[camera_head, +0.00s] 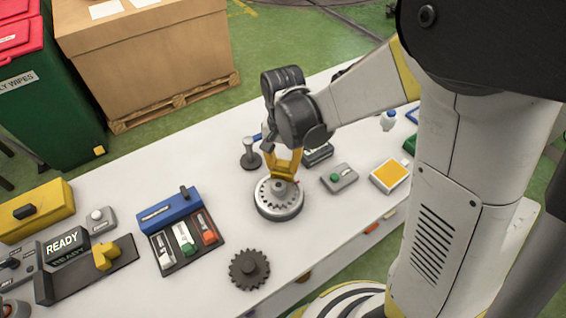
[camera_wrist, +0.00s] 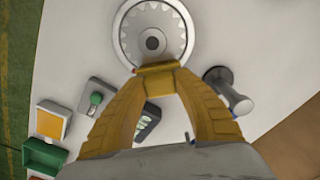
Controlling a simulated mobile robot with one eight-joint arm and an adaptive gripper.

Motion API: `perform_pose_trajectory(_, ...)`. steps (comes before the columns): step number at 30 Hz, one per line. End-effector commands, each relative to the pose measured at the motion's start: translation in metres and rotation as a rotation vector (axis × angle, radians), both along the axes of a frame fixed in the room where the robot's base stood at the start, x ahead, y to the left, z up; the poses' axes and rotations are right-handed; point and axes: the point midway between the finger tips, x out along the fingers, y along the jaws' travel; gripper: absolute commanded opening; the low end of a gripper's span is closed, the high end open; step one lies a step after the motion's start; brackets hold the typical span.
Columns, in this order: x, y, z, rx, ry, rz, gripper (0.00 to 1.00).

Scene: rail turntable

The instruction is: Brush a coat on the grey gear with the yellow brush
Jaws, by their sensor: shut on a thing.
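A round metal turntable (camera_head: 278,212) stands on the white bench, with a light grey gear (camera_head: 267,194) on it. In the wrist view the gear (camera_wrist: 130,38) shows its teeth and dark hub inside the turntable's pale rim (camera_wrist: 118,20). My gripper (camera_head: 285,168) is over the far right side of the turntable. Its yellow fingers are shut on a yellow piece, seemingly the yellow brush (camera_wrist: 158,67), at the gear's edge. The brush's lower end is mostly hidden, and I cannot tell whether it touches the gear. A darker gear (camera_head: 250,268) lies apart on the bench.
A grey post on a round base (camera_head: 249,158) stands close behind the turntable. A blue-lidded case (camera_head: 170,215) and a READY display (camera_head: 63,244) are to the left. A green-button box (camera_head: 339,178) and a yellow-orange pad (camera_head: 390,176) are to the right.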

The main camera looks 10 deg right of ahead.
Motion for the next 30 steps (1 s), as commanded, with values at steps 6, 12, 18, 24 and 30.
perform_pose_trajectory(6, 0.0, 0.0, -0.0035, 0.0, 0.0, 0.0, 0.03)
perform_pose_trajectory(12, -0.0018, 0.0008, -0.003, 0.0, 0.0, 0.0, 0.03)
perform_pose_trajectory(18, -0.0072, 0.0033, -0.003, 0.0, 0.0, 0.001, 0.03)
perform_pose_trajectory(24, -0.0085, 0.0037, -0.0028, 0.0, 0.0, 0.001, 0.03)
perform_pose_trajectory(30, -0.008, 0.0035, -0.0029, 0.0, 0.0, 0.0, 0.03)
